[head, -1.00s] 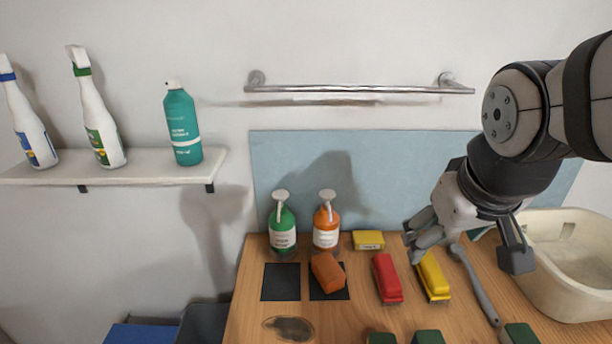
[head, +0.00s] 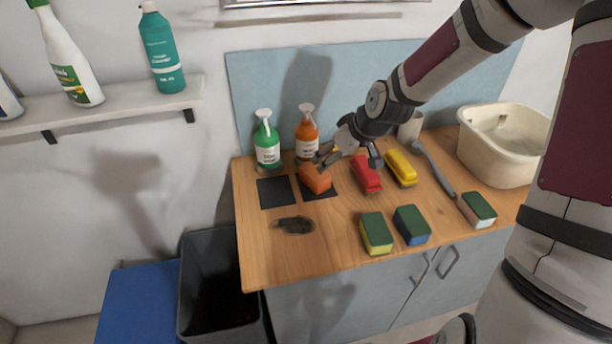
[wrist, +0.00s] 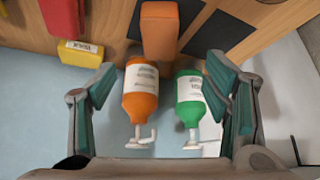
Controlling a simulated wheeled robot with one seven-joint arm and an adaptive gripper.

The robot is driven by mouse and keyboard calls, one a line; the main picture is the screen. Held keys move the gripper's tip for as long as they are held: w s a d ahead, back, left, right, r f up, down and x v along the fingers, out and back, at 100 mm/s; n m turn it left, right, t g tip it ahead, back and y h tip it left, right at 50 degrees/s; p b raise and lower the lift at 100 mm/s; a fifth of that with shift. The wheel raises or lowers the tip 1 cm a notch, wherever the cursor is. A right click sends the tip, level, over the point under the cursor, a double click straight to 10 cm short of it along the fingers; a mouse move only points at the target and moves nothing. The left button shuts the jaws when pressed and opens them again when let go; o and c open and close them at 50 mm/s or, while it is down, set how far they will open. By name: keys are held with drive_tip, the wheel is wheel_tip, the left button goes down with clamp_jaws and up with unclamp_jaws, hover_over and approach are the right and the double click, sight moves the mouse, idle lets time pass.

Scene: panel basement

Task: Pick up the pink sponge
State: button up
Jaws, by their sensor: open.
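Several sponges with green tops lie near the front of the wooden counter: one with a yellow side (head: 376,233), one with a blue side (head: 411,225) and one with a pale side (head: 477,210). None looks plainly pink; the pale side's exact colour is hard to tell. My gripper (head: 348,158) is open and empty near the back of the counter, close to an orange block (head: 316,179). In the wrist view its fingers (wrist: 163,85) are spread, with the orange bottle (wrist: 141,92) and green bottle (wrist: 188,98) showing between them, and the orange block (wrist: 159,30) beyond.
A red brush (head: 366,174) and yellow brush (head: 400,168) lie right of the block. A grey-handled brush (head: 434,170) and cream basin (head: 497,158) are farther right. A dark patch (head: 293,225) marks the counter's left front. A black bin (head: 215,285) stands below left.

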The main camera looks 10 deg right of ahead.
sight(315, 172)
drive_tip(key=b+x, duration=0.1)
drive_tip(key=x, duration=0.7)
drive_tip(key=shift+a+r, duration=0.1)
drive_tip(key=shift+x, duration=3)
drive_tip(key=shift+w, duration=0.2)
drive_tip(key=c, duration=0.9)
drive_tip(key=shift+r, duration=0.15)
drive_tip(key=shift+s+r+b, duration=0.2)
drive_tip(key=shift+r+b, duration=0.15)
drive_tip(key=r, duration=0.4)
drive_tip(key=s+r, duration=0.1)
drive_tip(key=r, duration=0.1)
drive_tip(key=shift+r, duration=0.1)
drive_tip(key=s+p, duration=0.3)
drive_tip(key=s, duration=1.5)
drive_tip(key=shift+s, duration=0.35)
